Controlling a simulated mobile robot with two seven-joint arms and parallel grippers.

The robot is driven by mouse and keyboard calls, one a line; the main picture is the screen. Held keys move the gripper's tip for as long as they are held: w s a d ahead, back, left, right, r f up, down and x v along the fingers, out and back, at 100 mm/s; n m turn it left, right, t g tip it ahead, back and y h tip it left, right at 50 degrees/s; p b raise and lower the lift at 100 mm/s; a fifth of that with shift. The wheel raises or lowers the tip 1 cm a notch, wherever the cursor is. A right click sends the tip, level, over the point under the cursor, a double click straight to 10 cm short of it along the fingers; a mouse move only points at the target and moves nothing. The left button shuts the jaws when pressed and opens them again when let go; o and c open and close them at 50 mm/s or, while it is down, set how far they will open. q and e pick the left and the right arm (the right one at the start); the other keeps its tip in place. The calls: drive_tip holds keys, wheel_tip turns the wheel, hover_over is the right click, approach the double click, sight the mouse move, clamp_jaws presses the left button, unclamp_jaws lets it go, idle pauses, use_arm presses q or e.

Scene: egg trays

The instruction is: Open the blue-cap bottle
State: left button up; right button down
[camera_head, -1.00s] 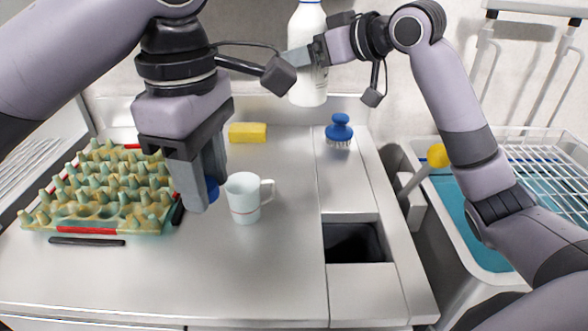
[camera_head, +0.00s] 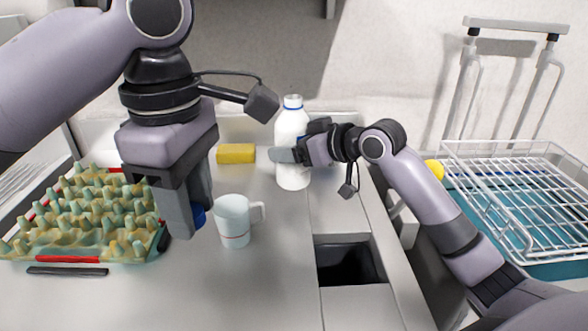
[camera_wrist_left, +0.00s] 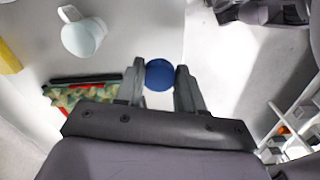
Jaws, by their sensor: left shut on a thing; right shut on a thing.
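The white bottle (camera_head: 292,130) stands upright at the back of the counter in the head view. Its neck shows a blue ring, and no large cap sits on its top. My right gripper (camera_head: 284,155) is shut on the bottle's side. My left gripper (camera_head: 184,220) points down between the egg tray and the mug. A round blue cap (camera_head: 199,215) shows partly behind its fingers. In the left wrist view the blue cap (camera_wrist_left: 160,75) is between the two fingers of my left gripper (camera_wrist_left: 160,67), which are shut on it.
A white mug (camera_head: 233,222) stands just right of my left gripper. An egg tray (camera_head: 140,257) lies at the left, with a dark bar (camera_head: 66,271) before it. A yellow sponge (camera_head: 236,153) lies behind. A dark opening (camera_head: 348,263) and a wire rack (camera_head: 510,190) are at the right.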

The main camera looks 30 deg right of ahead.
sight(294, 167)
use_arm(q)
drive_tip(key=shift+f, duration=0.1)
use_arm(e)
drive_tip(key=shift+f, duration=2.5)
drive_tip(key=shift+f, duration=0.15)
unclamp_jaws()
drive_tip(key=shift+f, duration=0.1)
drive_tip(key=shift+r, duration=0.2)
